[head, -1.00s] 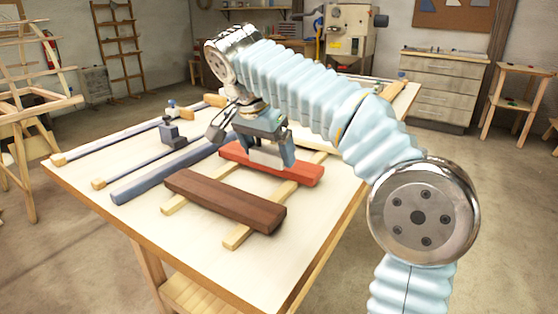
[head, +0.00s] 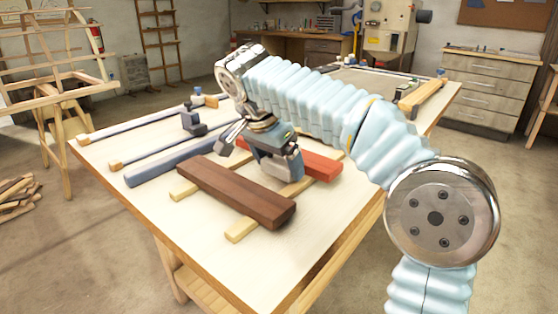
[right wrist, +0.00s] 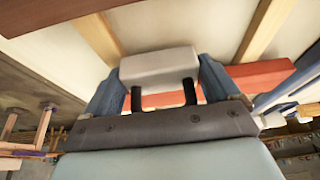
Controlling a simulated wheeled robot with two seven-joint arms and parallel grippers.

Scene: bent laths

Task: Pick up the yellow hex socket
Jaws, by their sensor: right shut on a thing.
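I cannot make out a yellow hex socket in either view. My right gripper (head: 277,168) is over the workbench, between a dark brown beam (head: 235,190) and a red beam (head: 322,167), and covers part of the red one. In the right wrist view, its two blue fingers (right wrist: 160,85) are on either side of a pale grey block (right wrist: 160,64) with two black posts, and are shut on it. In the head view the block is hidden by the gripper. My left gripper is not in view.
The beams lie across light wooden strips (head: 243,229) on the pale workbench (head: 140,150). Clamp bars (head: 160,152) and a blue-grey bar (head: 165,167) lie at the left. The bench's near right part is clear. A drawer cabinet (head: 490,95) stands behind.

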